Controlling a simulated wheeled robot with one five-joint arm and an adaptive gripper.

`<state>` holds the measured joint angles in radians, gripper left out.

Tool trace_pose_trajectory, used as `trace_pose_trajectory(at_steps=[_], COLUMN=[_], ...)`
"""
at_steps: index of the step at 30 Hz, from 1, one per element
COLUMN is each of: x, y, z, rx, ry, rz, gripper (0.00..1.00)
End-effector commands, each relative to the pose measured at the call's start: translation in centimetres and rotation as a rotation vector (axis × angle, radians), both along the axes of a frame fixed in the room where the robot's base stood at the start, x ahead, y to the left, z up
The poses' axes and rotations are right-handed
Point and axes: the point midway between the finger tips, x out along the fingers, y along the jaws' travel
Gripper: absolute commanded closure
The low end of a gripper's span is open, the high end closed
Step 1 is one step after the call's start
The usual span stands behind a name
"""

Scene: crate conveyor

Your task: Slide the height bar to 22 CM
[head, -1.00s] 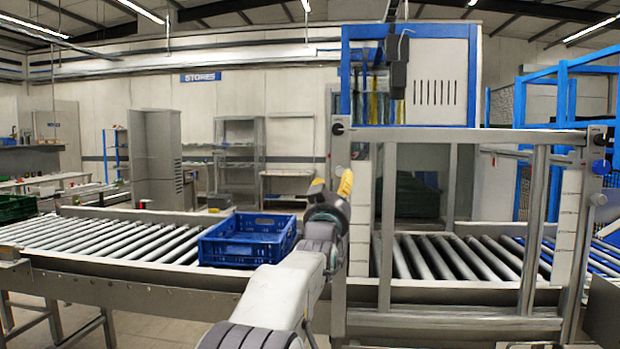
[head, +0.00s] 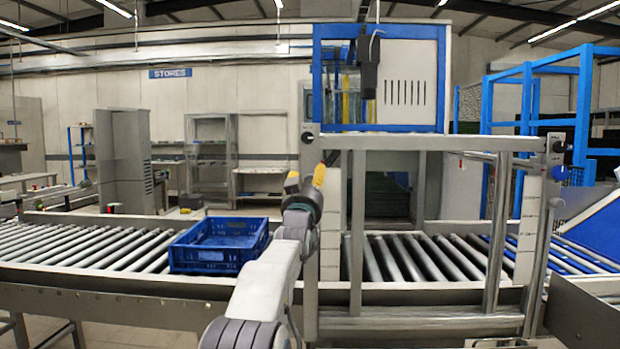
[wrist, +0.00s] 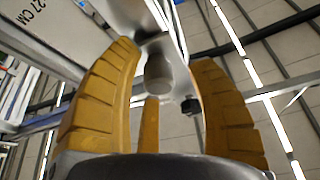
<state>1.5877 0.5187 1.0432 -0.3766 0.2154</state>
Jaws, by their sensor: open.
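The height bar (head: 430,142) is a grey metal crossbar spanning the top of the frame over the conveyor, with dark knobs at its ends. Pale scale strips run down the left upright (head: 330,235) and the right upright (head: 528,235). In the wrist view, a plate (wrist: 40,30) reads "27 CM". My gripper (head: 306,178) is open with yellow fingers, below the bar's left end and in front of the left upright. In the wrist view, my gripper (wrist: 160,100) has a rounded grey metal part (wrist: 158,75) showing between its fingers; I cannot tell if they touch it.
A blue crate (head: 205,262) sits on the roller conveyor (head: 95,250) left of the frame. A blue-edged cabinet (head: 410,90) stands behind it. Blue fencing (head: 530,85) is at right. A grey box edge (head: 590,310) is close at lower right.

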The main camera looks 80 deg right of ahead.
Motion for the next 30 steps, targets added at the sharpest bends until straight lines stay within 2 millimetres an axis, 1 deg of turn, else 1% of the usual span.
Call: trace_pose_trajectory(at_steps=[10,11,27,29,30], x=[0.00,0.00,0.03,0.04,0.05], y=[-0.15,-0.15,-0.07,-0.05,-0.03], z=[-0.02,-0.02,0.16,0.21,0.23], rx=[0.001,0.001,-0.003,-0.003,-0.004], ry=[0.000,0.000,0.000,0.000,0.000], rz=[0.000,0.000,0.000,0.000,0.001], gripper=[0.49,0.47,0.95,1.00,1.00])
